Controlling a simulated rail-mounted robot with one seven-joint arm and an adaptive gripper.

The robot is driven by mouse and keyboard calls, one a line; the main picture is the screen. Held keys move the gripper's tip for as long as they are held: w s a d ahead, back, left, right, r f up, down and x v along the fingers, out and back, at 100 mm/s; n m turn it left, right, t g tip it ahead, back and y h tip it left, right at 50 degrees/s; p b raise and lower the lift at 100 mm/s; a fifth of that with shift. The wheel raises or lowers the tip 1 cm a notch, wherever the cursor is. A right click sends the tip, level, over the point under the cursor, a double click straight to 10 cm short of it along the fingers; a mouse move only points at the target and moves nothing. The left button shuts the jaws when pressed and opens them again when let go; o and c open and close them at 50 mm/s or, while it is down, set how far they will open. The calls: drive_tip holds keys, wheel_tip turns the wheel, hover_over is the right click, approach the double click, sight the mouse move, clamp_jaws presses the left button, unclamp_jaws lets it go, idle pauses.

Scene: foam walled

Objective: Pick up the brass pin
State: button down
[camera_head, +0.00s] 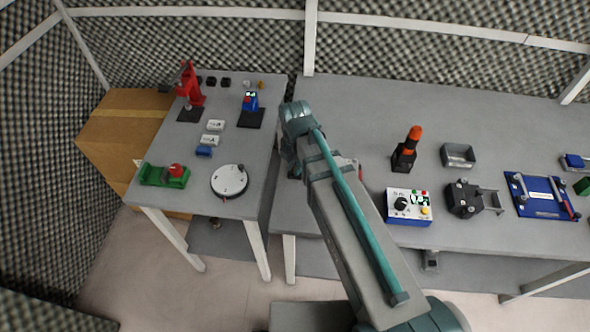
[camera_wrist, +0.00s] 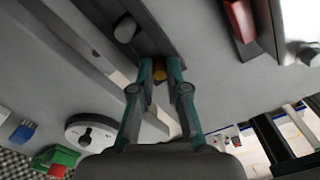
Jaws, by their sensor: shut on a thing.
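The brass pin (camera_wrist: 159,70) shows as a small yellow-brown piece between the fingertips in the wrist view. My gripper (camera_wrist: 159,64) has its two teal fingers shut on it. Most of the pin is hidden by the fingers. The fingertips are close to the end of a dark grey metal fixture (camera_wrist: 150,38); I cannot tell whether the pin touches it. In the head view my arm hides the gripper and the pin, near the left edge of the right table.
A round white dial (camera_head: 229,181), a green block (camera_head: 164,175) and a red device (camera_head: 189,84) stand on the left table. A button box (camera_head: 408,206), a dark clamp-like device (camera_head: 464,199) and a metal tray (camera_head: 458,155) stand on the right table (camera_head: 355,105). A gap separates the tables.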

drive_tip(key=shift+r, duration=0.1)
wheel_tip(320, 180, up, 9)
drive_tip(key=b, duration=0.2)
drive_tip(key=w+d+f+m, duration=0.1)
drive_tip(key=w+d+m, duration=0.1)
drive_tip(key=d+m, duration=0.6)
drive_tip(key=w+d+m, duration=0.2)
drive_tip(key=d+m, duration=0.6)
drive_tip(key=m, duration=1.1)
drive_tip(key=shift+w+d+f+m, duration=0.15)
drive_tip(key=shift+d+f+m, duration=0.05)
drive_tip(key=shift+f+m, duration=0.15)
idle(0.5)
